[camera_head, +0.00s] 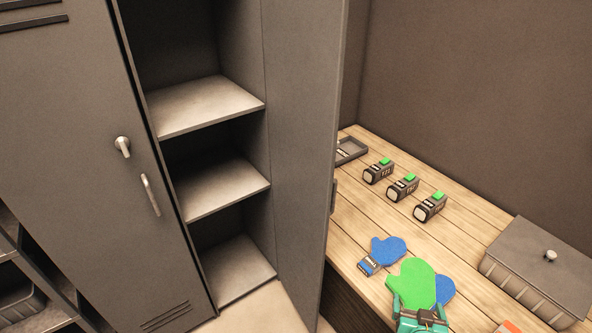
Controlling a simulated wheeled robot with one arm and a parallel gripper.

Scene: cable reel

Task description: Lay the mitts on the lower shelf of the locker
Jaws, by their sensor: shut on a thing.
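My gripper (420,314) is at the bottom right, over the wooden table, shut on the cuff end of a green mitt (412,277). A blue mitt (388,250) with a dark, pale-marked cuff lies on the table just beyond it. Another blue shape (445,290), perhaps a mitt, shows from behind the green mitt and is mostly hidden. The grey locker (255,60) stands open at the left. Its upper shelf (205,105), lower shelf (225,187) and bottom surface (238,270) look bare.
The open locker door (300,150) stands between the compartments and the table (465,250). Several small dark devices with green tops (403,187) stand on the table by a small tray (350,150). A lidded grey box (540,268) and an orange thing (508,327) are at the right.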

